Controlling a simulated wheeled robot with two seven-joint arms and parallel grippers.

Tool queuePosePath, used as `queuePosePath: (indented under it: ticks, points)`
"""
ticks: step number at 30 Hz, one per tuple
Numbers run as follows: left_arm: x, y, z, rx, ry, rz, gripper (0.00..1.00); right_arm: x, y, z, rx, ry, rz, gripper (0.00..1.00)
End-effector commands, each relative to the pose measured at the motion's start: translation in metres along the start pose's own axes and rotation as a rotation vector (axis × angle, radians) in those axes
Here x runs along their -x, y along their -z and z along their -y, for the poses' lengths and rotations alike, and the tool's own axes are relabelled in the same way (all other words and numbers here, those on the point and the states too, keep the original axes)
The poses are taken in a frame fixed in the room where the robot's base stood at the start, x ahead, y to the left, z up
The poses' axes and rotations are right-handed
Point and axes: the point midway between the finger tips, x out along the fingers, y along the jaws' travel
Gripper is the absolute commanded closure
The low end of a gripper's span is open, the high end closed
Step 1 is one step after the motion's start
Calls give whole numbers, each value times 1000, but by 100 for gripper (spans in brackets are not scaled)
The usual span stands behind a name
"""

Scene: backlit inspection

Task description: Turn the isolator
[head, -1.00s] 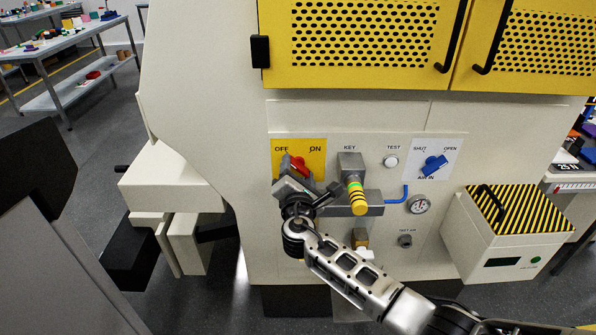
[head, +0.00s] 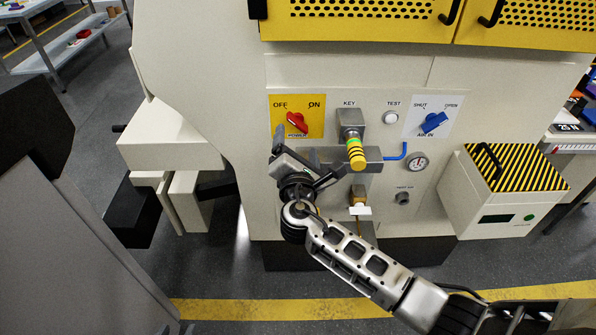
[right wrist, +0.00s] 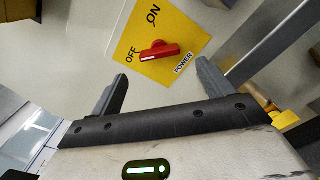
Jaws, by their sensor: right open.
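The isolator is a red knob (head: 297,122) on a yellow plate (head: 315,126) marked OFF, ON and POWER. It also shows in the right wrist view (right wrist: 160,52), where its white-marked end points toward the OFF side. My right gripper (head: 303,162) is open and empty, just below the yellow plate in the head view. In the right wrist view its two fingers (right wrist: 163,82) stand apart, with the knob beyond and between their tips, not touched. My left gripper is not in view.
A striped-top box (head: 505,200) stands at right. Yellow perforated doors (head: 360,12) are above.

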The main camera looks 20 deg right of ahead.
Motion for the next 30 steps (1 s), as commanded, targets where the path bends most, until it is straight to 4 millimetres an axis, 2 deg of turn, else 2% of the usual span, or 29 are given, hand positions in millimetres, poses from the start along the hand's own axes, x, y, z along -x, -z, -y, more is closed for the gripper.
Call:
queuePosePath:
  ticks: [1, 6, 12, 18, 30]
  points:
    - [-1, -2, 0, 0, 0, 3, 64, 14, 1, 1, -1, -1, -4, 20]
    - [-2, -6, 0, 0, 0, 10, 64, 53, 1, 2, 1, 1, -3, 20]
    - [-3, -6, 0, 3, -1, 7, 64, 84, 1, 1, 3, 0, -1, 20]
    - [-2, -2, 0, 4, -2, -3, 64, 94, 0, 1, 3, 1, 0, 20]
    - [-2, 0, 0, 5, -3, -8, 64, 94, 0, 0, 3, 0, 0, 20]
